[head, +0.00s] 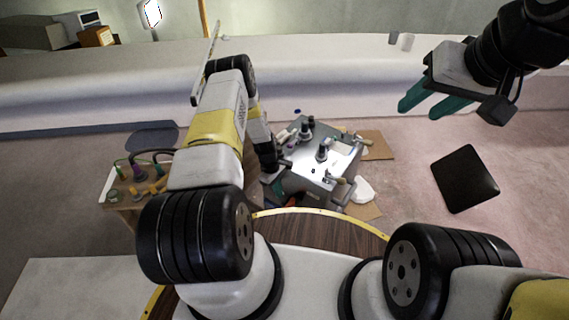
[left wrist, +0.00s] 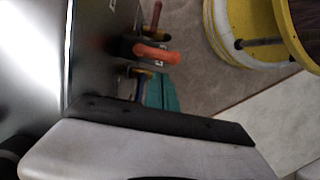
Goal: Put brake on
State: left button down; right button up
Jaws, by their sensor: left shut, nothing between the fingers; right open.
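A metal-topped work cart (head: 345,158) stands in front of me in the head view. An orange-red lever handle (left wrist: 157,54), which looks like the brake, sticks out from the cart's side in the left wrist view. A small red patch shows below the cart's near edge in the head view, partly hidden. My left gripper (head: 278,189) reaches down beside the cart's near left corner. Its teal fingers (left wrist: 161,92) are shut and empty, close to the lever; contact cannot be told. My right gripper (head: 426,104) is open and empty, raised at the upper right, far from the cart.
Several dark fittings and tools stand on the cart top. A small wooden table (head: 128,194) with tools is at the left. A black flat panel (head: 465,178) lies on the floor at the right. A long white hull-like bench (head: 330,75) runs across the back.

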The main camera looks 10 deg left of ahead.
pick_arm(q)
jog(key=x, duration=0.5)
jog(key=shift+f, duration=0.1)
jog(key=shift+d, duration=0.1)
